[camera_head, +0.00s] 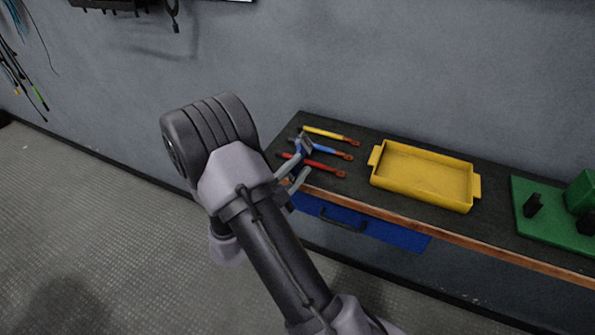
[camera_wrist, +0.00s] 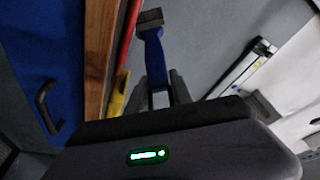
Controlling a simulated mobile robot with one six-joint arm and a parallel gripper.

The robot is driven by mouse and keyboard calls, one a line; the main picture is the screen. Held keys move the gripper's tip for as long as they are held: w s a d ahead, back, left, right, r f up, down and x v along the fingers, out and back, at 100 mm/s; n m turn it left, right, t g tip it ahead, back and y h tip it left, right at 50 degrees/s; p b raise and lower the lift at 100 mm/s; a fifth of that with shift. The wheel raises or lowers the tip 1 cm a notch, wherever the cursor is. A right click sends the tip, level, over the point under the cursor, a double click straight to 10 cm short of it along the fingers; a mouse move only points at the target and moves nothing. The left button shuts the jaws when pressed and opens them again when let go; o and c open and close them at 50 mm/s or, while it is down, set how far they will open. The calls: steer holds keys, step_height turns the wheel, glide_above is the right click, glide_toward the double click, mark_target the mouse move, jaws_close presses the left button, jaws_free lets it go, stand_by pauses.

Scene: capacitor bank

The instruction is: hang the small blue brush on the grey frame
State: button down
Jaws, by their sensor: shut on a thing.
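The small blue brush shows in the wrist view (camera_wrist: 153,52), with a blue handle and a grey, blocky head pointing away from me. My gripper (camera_wrist: 160,88) is shut on its handle, one finger on each side. In the head view, the brush (camera_head: 305,145) is seen at my gripper (camera_head: 298,171), near the left end of the bench, seemingly above its edge. My arm hides part of the gripper. I cannot clearly identify the grey frame; a dark rack with hooks (camera_head: 105,5) is cut off at the top of the head view.
Yellow (camera_head: 325,134), blue (camera_head: 333,151) and red (camera_head: 320,166) handled tools lie on the bench beside the gripper. A yellow tray (camera_head: 425,178) and a green block on a base (camera_head: 550,215) stand further right. A blue drawer (camera_head: 375,230) is below. Floor at left is open.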

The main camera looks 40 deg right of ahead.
steer(key=shift+s+r, duration=0.1)
steer(key=shift+r, duration=0.05)
steer(key=shift+f+b, duration=0.25)
steer(key=shift+b, duration=0.1)
steer(key=c, duration=1.1)
jaws_free()
steer(key=shift+r, duration=0.1)
